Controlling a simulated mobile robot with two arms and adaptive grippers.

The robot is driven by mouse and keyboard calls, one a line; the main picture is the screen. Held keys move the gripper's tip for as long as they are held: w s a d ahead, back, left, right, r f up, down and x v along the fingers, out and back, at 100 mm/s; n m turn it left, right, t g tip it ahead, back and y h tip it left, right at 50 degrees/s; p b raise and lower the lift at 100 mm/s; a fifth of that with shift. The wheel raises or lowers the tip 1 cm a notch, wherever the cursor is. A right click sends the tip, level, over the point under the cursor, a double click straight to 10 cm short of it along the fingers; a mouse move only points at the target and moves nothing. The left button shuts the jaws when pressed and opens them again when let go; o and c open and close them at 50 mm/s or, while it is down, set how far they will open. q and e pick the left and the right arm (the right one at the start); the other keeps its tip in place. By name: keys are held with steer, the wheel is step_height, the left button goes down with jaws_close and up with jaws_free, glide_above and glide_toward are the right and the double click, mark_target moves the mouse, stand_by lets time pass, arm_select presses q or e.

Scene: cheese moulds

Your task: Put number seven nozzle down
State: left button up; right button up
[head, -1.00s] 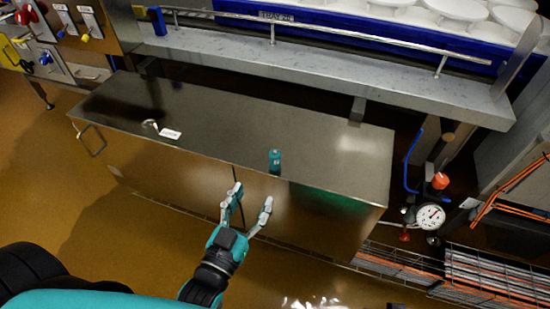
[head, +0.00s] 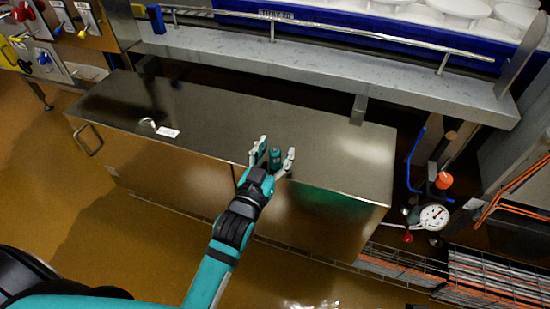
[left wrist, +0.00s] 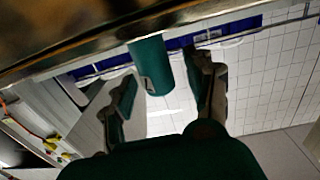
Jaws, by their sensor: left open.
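A small teal cylinder (head: 275,158), possibly the nozzle, stands on the steel cabinet top (head: 215,110) near its front edge. No number on it is readable. My left gripper (head: 277,148) has its two fingers spread, one on each side of the cylinder. In the left wrist view the cylinder (left wrist: 148,65) sits between the open fingers, with a gap on the side of the right finger. A bent silver piece (head: 148,124) lies on the cabinet top at the left, next to a white label (head: 168,132). My right gripper is not in view.
A steel shelf with a rail (head: 320,73) runs behind the cabinet. A pressure gauge (head: 434,217) and a blue handle (head: 415,160) stand to the right. Wire racks (head: 490,280) lie low at the right. Most of the cabinet top is clear.

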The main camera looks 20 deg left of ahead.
arm_select(q)
steer(key=shift+w, duration=0.1)
steer(key=shift+c, duration=0.2)
jaws_close()
steer(key=shift+r, duration=0.1)
